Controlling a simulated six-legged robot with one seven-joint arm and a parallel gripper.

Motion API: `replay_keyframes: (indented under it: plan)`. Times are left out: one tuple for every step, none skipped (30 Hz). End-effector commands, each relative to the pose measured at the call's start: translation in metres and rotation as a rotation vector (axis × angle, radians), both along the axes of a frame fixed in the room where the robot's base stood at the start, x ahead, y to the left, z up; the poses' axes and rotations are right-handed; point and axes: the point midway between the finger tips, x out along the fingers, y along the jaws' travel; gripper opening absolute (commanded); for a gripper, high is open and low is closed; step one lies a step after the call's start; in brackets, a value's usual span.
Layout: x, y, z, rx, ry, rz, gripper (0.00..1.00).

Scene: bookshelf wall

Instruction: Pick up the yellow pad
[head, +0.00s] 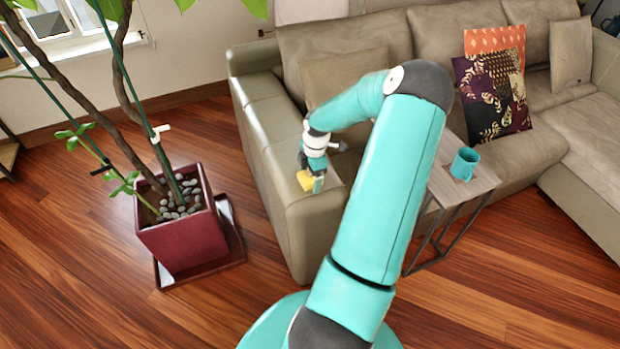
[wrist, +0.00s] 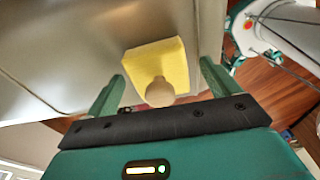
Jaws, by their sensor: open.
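The yellow pad (head: 305,180) lies on top of the beige sofa's near arm (head: 290,207) in the head view. In the wrist view the yellow pad (wrist: 158,62) sits ahead of my gripper, with a rounded tan knob (wrist: 159,92) at its near edge. My gripper (head: 313,173) is right at the pad and partly hides it. In the wrist view its two green fingers (wrist: 161,92) are apart, one on each side of the knob. I cannot tell whether they touch the pad.
A side table (head: 465,185) with a teal mug (head: 464,164) stands right of my arm. A potted plant in a dark red square pot (head: 183,232) stands left of the sofa. Patterned cushions (head: 494,85) lean on the sofa back. Wooden floor is clear at the lower left.

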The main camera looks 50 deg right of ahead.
Motion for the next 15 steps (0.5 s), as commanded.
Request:
replay_keyframes:
  plan:
    - [0.0003, 0.0002, -0.0019, 0.000, 0.000, 0.000, 0.88]
    - [0.0004, 0.0001, -0.0022, -0.001, -0.001, 0.000, 0.88]
    - [0.0005, 0.0000, -0.0022, -0.001, 0.000, 0.000, 0.88]
    - [0.0004, -0.0001, -0.0021, -0.001, 0.000, 0.000, 0.88]
    - [0.0004, -0.0001, -0.0020, -0.001, 0.000, 0.000, 0.88]
    - [0.0005, 0.0000, -0.0019, -0.001, 0.000, 0.000, 0.88]
    - [0.0003, 0.0000, -0.0019, -0.001, 0.000, 0.000, 0.88]
    - [0.0005, 0.0000, -0.0019, -0.001, 0.000, 0.000, 0.82]
    - [0.0005, 0.0000, -0.0018, -0.001, 0.000, 0.000, 0.74]
    - [0.0005, 0.0000, -0.0018, -0.001, 0.000, 0.000, 0.68]
    - [0.0005, 0.0000, -0.0018, -0.001, 0.000, 0.000, 0.63]
    - [0.0005, 0.0000, -0.0018, -0.001, 0.000, 0.000, 0.55]
    - [0.0004, 0.0000, -0.0017, -0.001, 0.000, 0.000, 0.49]
    - [0.0004, 0.0000, -0.0017, -0.001, 0.000, 0.000, 0.43]
    - [0.0004, 0.0000, -0.0017, -0.001, 0.000, 0.000, 0.40]
